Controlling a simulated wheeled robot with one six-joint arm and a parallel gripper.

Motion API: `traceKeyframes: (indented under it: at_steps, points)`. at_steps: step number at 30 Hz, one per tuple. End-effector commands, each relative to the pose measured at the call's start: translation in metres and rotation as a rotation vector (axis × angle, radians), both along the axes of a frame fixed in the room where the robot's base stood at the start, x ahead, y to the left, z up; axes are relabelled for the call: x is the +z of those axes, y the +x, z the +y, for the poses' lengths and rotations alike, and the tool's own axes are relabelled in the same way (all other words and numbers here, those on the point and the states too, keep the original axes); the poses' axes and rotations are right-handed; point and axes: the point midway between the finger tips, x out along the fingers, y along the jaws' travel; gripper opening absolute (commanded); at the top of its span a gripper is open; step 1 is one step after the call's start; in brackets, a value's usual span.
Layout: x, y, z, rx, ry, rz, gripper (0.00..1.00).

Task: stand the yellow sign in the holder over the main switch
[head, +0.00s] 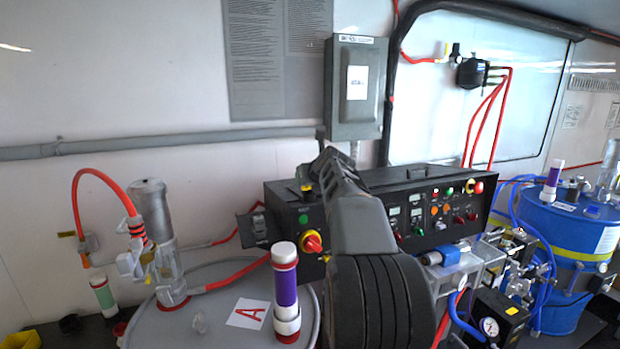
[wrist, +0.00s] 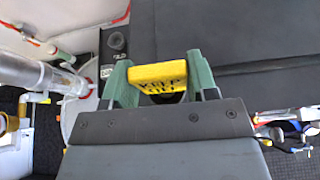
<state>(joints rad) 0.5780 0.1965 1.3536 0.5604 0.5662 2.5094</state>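The yellow sign (wrist: 158,73) with black lettering sits between the green fingers of my gripper (wrist: 160,82) in the wrist view. Both fingers appear to touch its ends. In the head view my gripper (head: 312,180) is over the left end of the black control console (head: 390,182), mostly hidden by my arm. A small yellow and black patch below it looks like the sign (head: 306,188). The main switch (head: 312,243), a red knob on a yellow disc, is on the console's front, below the gripper. I cannot make out the holder clearly.
A grey wall box (head: 356,85) is close behind the gripper. Left of the console, a grey drum (head: 200,275) carries a pump (head: 153,215), a purple cylinder (head: 285,285) and a red hose. A blue drum (head: 570,245) stands at right. The console top right of the gripper looks clear.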

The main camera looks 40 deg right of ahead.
Motion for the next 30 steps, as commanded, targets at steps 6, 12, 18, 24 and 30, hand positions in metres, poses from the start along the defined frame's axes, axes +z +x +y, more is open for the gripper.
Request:
traceKeyframes:
  at_steps: [6, 12, 18, 24, 30]
  points:
    - [0.0, 0.0, 0.0, 0.0, 0.0, 0.001, 0.74]
    - [0.0, 0.0, 0.0, 0.0, 0.0, 0.001, 0.76]
    - [0.005, -0.01, 0.003, 0.0, 0.0, -0.001, 0.76]
    - [0.02, -0.042, 0.01, -0.002, -0.001, -0.003, 0.76]
    - [0.036, -0.074, 0.019, -0.001, 0.0, -0.002, 0.76]
